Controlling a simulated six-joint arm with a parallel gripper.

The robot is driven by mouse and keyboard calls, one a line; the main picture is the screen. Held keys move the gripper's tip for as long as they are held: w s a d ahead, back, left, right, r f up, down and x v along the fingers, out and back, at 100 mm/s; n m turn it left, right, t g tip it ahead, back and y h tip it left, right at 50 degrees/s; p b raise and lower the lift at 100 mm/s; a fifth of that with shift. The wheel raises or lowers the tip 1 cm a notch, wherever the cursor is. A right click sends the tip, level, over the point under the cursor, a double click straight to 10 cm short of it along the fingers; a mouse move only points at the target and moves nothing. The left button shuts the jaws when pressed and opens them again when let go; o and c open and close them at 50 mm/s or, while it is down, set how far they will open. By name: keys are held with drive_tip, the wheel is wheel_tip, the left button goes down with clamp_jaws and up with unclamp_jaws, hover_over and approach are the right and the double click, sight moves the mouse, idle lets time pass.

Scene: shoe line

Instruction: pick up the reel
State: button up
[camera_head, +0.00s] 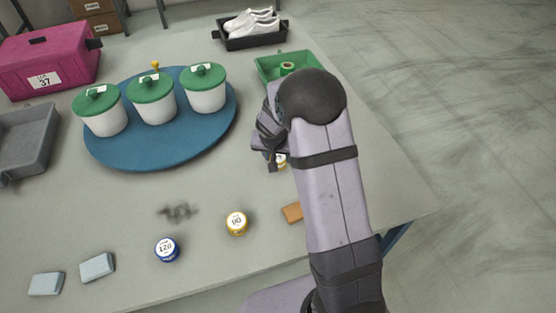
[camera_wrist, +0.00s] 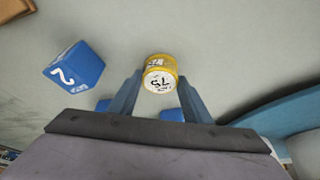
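A short yellow cylinder with a white label marked 75, seemingly a reel (camera_wrist: 159,76), stands on the table between the fingertips of my gripper (camera_wrist: 158,80) in the wrist view. The fingers are apart, with thin gaps on either side of it. In the head view my gripper (camera_head: 272,152) is low over the table, and only a yellow-and-white bit of this reel (camera_head: 282,160) shows beside it; my arm hides the rest. A similar yellow piece marked 90 (camera_head: 237,223) and a blue one marked 120 (camera_head: 167,249) stand nearer the front edge.
A blue cube marked 2 (camera_wrist: 74,68) is close by on the left in the wrist view. A blue round mat (camera_head: 160,158) holds white pots with green lids. A green tray (camera_head: 268,72) is behind my gripper. An orange-brown block (camera_head: 292,212) lies beside my arm.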

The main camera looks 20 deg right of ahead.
sight(277, 159)
drive_tip(key=shift+c, duration=1)
drive_tip(key=shift+r, duration=0.1)
wheel_tip(277, 159, up, 10)
drive_tip(key=p, duration=0.1)
drive_tip(key=shift+a, duration=0.1)
